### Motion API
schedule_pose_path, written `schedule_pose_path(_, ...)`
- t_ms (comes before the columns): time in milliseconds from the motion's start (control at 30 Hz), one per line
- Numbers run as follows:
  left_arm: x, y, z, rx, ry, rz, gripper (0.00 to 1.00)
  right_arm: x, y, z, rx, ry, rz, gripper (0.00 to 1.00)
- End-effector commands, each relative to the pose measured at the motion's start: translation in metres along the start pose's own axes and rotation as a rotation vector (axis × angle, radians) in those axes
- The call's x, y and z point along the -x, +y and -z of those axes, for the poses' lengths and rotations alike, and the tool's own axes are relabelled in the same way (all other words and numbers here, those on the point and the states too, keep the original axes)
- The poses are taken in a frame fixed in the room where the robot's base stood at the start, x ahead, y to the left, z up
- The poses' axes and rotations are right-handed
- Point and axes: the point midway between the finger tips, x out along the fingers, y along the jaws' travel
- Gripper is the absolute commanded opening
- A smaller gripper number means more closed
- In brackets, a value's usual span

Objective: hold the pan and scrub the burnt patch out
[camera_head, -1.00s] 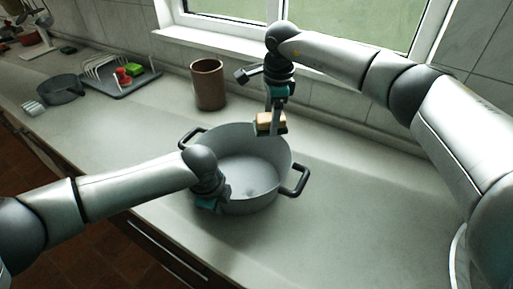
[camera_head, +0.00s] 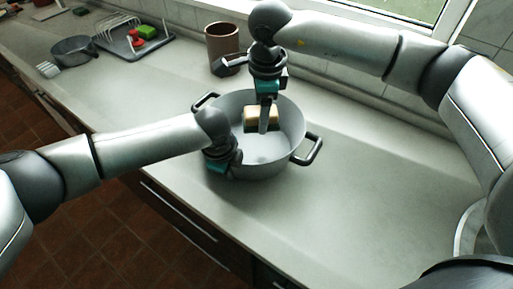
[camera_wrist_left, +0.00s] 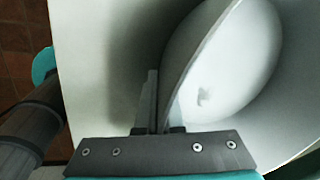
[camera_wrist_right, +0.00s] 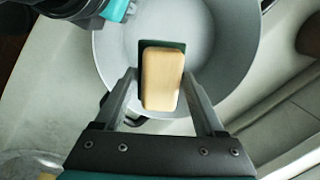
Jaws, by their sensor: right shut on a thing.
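The wide grey pan (camera_head: 290,113) stands on the counter, two dark handles at its sides. A faint dark burnt patch (camera_wrist_left: 204,97) shows on its floor in the left wrist view. My left gripper (camera_head: 217,167) is at the pan's near left rim. In the left wrist view its fingers (camera_wrist_left: 160,105) are close together with the pan wall between them. My right gripper (camera_head: 263,127) is shut on a tan sponge block (camera_wrist_right: 163,80) with a dark green underside, above the pan's inside. Whether the sponge touches the pan floor cannot be told.
A brown cup (camera_head: 222,47) stands behind the pan, close to my right arm. A smaller grey pot (camera_head: 74,51), a white brush (camera_head: 47,69) and a dish rack (camera_head: 135,42) stand at the far left. The counter right of the pan is clear.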

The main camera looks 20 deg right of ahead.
Motion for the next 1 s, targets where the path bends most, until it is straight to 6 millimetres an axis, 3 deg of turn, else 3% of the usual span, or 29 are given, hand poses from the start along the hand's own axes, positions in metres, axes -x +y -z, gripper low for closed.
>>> schedule_pose_path(1000, 0.000, 0.001, -0.001, 0.002, -0.003, -0.003, 0.00, -0.093, 0.011, 0.004, 0.000, 0.000, -0.002, 0.27)
